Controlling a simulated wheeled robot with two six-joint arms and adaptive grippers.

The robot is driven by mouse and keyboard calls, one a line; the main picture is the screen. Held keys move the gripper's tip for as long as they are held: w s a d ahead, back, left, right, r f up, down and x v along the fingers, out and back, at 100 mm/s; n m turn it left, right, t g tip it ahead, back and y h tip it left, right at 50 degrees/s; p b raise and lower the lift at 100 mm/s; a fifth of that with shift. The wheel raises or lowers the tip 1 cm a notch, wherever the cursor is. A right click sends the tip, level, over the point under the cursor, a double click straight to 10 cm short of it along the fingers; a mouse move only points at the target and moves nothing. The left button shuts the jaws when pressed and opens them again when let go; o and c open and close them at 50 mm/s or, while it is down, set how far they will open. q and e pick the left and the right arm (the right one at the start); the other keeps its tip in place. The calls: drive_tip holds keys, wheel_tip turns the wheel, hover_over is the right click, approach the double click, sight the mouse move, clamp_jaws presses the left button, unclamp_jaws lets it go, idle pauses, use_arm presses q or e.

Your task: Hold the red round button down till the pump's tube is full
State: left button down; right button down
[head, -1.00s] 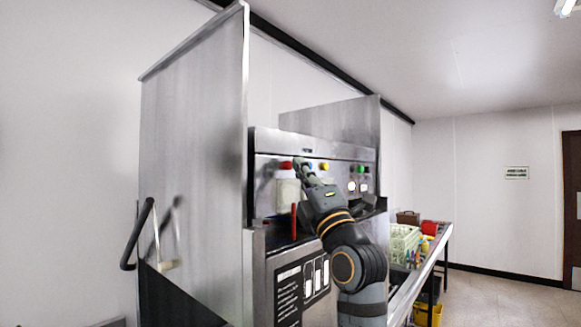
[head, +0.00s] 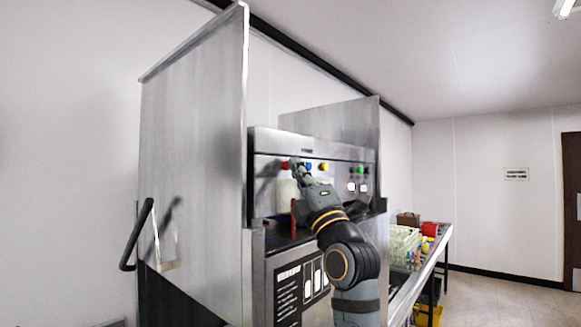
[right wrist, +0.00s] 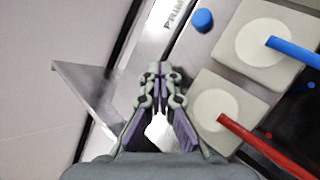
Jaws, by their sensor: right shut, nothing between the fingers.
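The red round button (head: 285,165) is at the left end of the button row on the steel machine's panel, partly covered by my right gripper. My right gripper (head: 295,167) is shut and empty, its fingertips at or just beside the button; I cannot tell whether they press it. In the right wrist view the closed fingertips (right wrist: 161,70) point at the panel near the blue button (right wrist: 202,20), and the red button is hidden. A red rod (right wrist: 262,143) and a blue rod (right wrist: 295,50) cross pale blocks with round discs. I cannot make out the tube's fill. My left gripper is out of view.
Yellow (head: 323,167) and green (head: 360,170) buttons sit further right on the panel. A tall steel side panel (head: 195,160) stands left of the machine. A counter with a pale green rack (head: 403,243) extends to the right.

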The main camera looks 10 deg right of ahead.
drive_tip(key=shift+s+d+b, duration=0.4)
drive_tip(key=shift+s+d, duration=0.05)
drive_tip(key=shift+s, duration=0.15)
drive_tip(key=s+d, duration=0.1)
drive_tip(key=s, duration=0.1)
drive_tip(key=s+d+b, duration=0.1)
drive_tip(key=s+d, duration=0.1)
idle(0.6)
